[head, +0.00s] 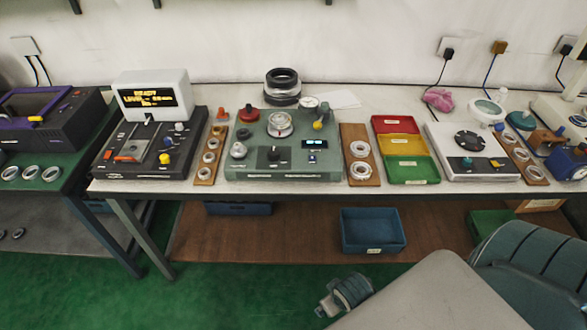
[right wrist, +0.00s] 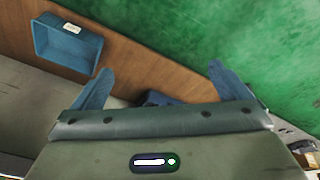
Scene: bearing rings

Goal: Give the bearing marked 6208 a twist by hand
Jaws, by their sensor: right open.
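Several bearing rings are in the head view, and I cannot read 6208 on any of them. Some lie on a wooden board (head: 203,177) left of the green tester, and two pale rings (head: 361,171) lie on a board to its right. More rings (head: 534,172) lie on a board at the far right. One ring (head: 279,124) sits on the green tester (head: 240,168). My right gripper (right wrist: 160,72) is open and empty in the right wrist view, with floor and a wooden shelf beyond it. My left gripper is not in view.
Black rings (head: 283,76) are stacked at the back. A lit display (head: 150,97) stands on a dark console at the left. Red, yellow and green trays (head: 412,172) stand right of centre. A blue bin (head: 373,231) sits on the lower shelf and shows in the right wrist view (right wrist: 68,43).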

